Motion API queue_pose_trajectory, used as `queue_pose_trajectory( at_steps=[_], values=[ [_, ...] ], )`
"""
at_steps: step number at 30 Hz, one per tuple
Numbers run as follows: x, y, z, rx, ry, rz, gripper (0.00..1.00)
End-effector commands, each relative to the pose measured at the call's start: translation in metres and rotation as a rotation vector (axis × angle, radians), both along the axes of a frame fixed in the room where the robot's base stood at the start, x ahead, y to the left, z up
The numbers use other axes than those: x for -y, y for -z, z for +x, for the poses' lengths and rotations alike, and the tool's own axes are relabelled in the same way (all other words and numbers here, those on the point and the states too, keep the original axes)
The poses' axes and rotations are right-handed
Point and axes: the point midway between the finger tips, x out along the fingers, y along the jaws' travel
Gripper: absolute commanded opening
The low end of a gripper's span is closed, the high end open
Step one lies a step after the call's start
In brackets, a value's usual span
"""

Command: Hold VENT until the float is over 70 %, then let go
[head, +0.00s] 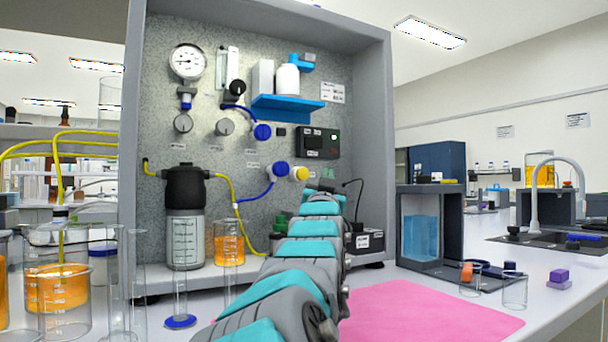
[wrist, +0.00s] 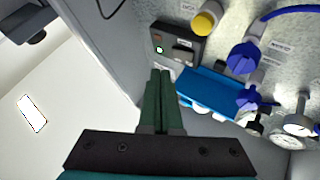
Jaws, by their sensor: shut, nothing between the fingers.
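My gripper (head: 325,187) is at the rig panel in the head view, right of the yellow knob and below the black control box (head: 318,143). In the wrist view its green fingers (wrist: 160,75) are shut together and empty, with their tips just short of the control box (wrist: 178,46) in that picture. The box has a small lit green light and a dark button or slot. I cannot read which control is VENT. A clear upright flow tube (head: 229,66) stands beside the gauge; its float is too small to read. Contact with the panel cannot be told.
A blue shelf (head: 286,107) with white bottles juts from the panel above the box. A yellow knob (head: 299,173) and blue valves (head: 262,131) stick out nearby. A round gauge (head: 187,61) is upper left. The rig's side wall (head: 372,130) stands close on the right.

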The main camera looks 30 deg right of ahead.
Motion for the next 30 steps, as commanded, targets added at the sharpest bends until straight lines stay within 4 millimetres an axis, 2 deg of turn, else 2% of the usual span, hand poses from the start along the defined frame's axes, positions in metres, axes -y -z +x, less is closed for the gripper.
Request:
queue_pose_trajectory(
  at_steps=[12,18,24,30],
  values=[
    [0.003,-0.005,0.052,-0.003,0.0,-0.002,0.0],
    [0.005,-0.003,0.072,-0.002,0.0,0.001,0.0],
    [0.006,0.0,0.082,-0.002,0.0,0.002,0.0],
    [0.006,0.001,0.083,-0.001,0.0,0.002,0.0]
  ],
)
